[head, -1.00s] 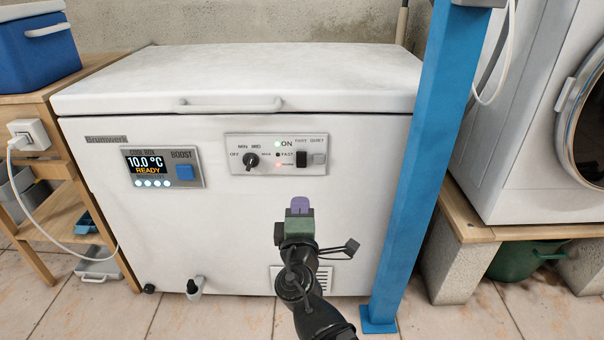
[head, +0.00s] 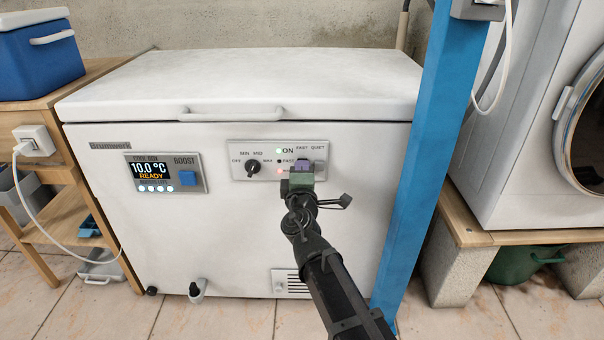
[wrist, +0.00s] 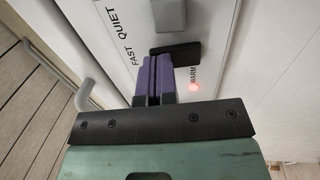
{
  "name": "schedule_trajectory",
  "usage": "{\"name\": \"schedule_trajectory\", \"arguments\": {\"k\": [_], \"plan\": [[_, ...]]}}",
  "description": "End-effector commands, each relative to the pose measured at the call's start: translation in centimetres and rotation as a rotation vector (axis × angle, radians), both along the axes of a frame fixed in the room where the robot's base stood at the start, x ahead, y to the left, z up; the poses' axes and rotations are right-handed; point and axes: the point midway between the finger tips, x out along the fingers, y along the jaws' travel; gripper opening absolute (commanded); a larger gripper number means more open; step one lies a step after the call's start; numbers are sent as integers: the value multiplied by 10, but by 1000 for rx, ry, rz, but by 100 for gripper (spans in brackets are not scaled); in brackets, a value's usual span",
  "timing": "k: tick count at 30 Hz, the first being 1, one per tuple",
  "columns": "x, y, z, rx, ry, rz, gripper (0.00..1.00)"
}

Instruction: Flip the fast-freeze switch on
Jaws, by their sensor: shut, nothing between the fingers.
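The fast-freeze switch is a black rocker under the FAST label, on the control panel (head: 236,170) of a white chest freezer (head: 180,240). It shows in the wrist view (wrist: 185,49), but my gripper hides most of it in the head view. My gripper (head: 302,164) has purple fingers, pressed together and empty. In the wrist view the fingertips (wrist: 153,62) are right at the black switch's near side and overlap its end. I cannot tell whether they touch it.
A grey switch (wrist: 169,14) sits beside the black one, by the QUIET label. A red WARM light (wrist: 193,87) glows nearby. A dial (head: 253,167), a display (head: 152,171) and a blue BOOST button (head: 188,178) are further left. A blue post (head: 418,150) stands right.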

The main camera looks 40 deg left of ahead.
Motion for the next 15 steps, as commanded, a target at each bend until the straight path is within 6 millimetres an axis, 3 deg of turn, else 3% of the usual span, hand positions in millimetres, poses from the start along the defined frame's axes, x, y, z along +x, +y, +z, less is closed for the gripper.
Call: {"name": "schedule_trajectory", "arguments": {"k": [15], "plan": [[1,0,3,0,0,-1,0]]}}
